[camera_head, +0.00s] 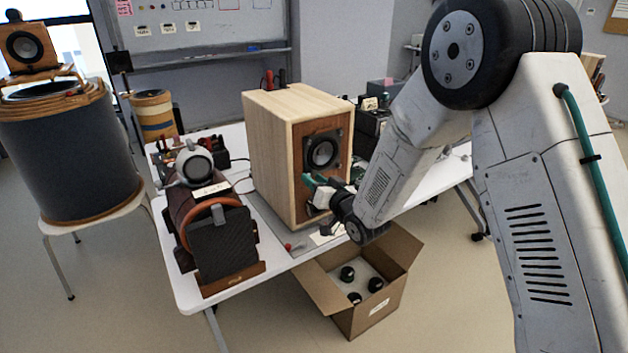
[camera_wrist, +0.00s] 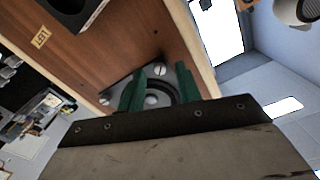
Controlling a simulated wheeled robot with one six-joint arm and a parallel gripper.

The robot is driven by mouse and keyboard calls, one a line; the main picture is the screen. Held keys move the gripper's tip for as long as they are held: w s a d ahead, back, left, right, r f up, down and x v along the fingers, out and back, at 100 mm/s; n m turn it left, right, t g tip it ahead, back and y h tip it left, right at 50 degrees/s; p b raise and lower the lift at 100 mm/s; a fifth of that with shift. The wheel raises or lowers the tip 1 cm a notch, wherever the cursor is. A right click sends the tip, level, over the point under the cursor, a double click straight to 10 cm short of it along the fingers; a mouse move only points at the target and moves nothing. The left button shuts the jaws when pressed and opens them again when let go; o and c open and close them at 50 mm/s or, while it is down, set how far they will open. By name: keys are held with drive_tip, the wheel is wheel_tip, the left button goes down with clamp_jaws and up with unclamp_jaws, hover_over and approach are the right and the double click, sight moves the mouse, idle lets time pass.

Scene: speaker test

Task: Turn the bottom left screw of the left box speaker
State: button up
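The box speaker (camera_head: 270,150), pale wood with a brown front, stands on the white table. In the wrist view its front (camera_wrist: 130,35) carries a "LEFT" label (camera_wrist: 41,37). A round driver (camera_head: 322,152) sits in the upper front; it also shows in the wrist view (camera_wrist: 157,99) with a dark plate. One screw head (camera_wrist: 159,70) appears between my green fingertips, and another (camera_wrist: 104,101) lies left of them. My gripper (camera_wrist: 160,75) is open, its fingers apart; contact with the screw cannot be told. In the head view my gripper (camera_head: 314,181) is at the driver's lower left.
A brown device with a black front (camera_head: 222,245) stands left of the speaker on the white table (camera_head: 185,290). An open cardboard box (camera_head: 375,310) holding dark round parts is below the table edge. A large dark drum-shaped speaker (camera_head: 70,160) is at far left.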

drive_tip(key=shift+w+a, duration=0.2)
drive_tip(key=shift+w, duration=0.1)
clamp_jaws()
drive_tip(key=shift+m, duration=0.3)
drive_tip(key=shift+m, duration=4.5)
